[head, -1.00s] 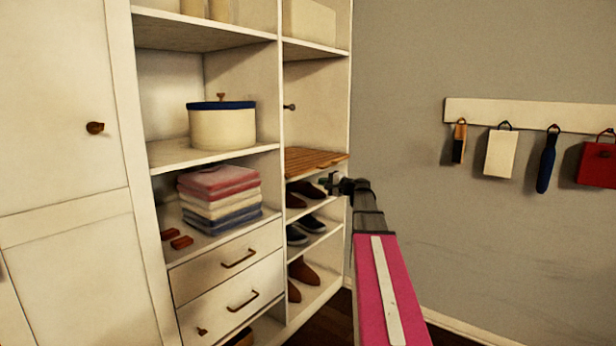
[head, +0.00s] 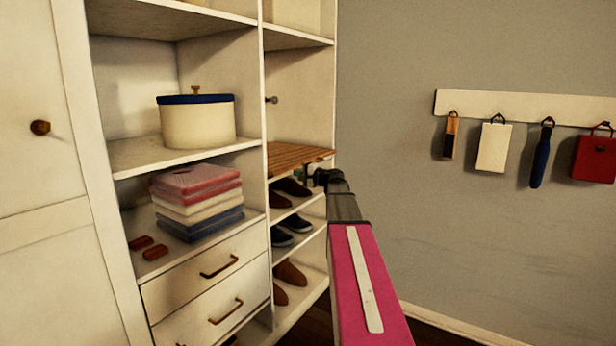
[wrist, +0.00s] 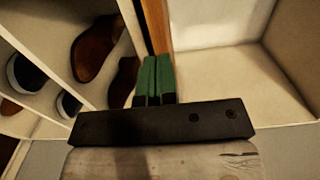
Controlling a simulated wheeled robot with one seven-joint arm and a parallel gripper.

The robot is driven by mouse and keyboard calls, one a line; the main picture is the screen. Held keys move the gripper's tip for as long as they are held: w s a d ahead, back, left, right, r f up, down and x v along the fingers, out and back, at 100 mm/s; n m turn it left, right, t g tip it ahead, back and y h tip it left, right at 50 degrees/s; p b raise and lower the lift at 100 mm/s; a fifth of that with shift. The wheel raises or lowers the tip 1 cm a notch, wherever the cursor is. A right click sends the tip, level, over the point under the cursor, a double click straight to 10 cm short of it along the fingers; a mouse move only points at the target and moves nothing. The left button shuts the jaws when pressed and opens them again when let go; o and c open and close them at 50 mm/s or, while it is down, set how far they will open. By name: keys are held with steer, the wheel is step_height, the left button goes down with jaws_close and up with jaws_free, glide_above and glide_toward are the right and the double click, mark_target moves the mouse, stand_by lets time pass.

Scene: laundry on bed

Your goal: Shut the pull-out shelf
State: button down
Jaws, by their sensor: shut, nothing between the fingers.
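The pull-out shelf (head: 298,157) is a slatted brown wooden board in the right column of the white wardrobe, above the shoe racks. How far it sticks out is hard to tell. My gripper (head: 312,174) is at its front edge, near the right end and slightly below in the head view. In the wrist view, the shelf's brown edge (wrist: 157,28) runs upright just beyond my gripper's green fingers (wrist: 156,77). The fingers are together with nothing between them. They overlap the edge in the picture; I cannot tell if they touch it.
Brown and dark shoes (head: 292,223) stand on racks below. The compartment above the board looks empty. Left are folded clothes (head: 197,200), a round box (head: 197,122) and closed-looking drawers (head: 208,290). A hook rail (head: 530,107) hangs on the right wall.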

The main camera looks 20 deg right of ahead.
mark_target(285, 170)
steer(key=shift+x, duration=2.25)
steer(key=shift+x, duration=1.9)
steer(key=shift+s, duration=0.1)
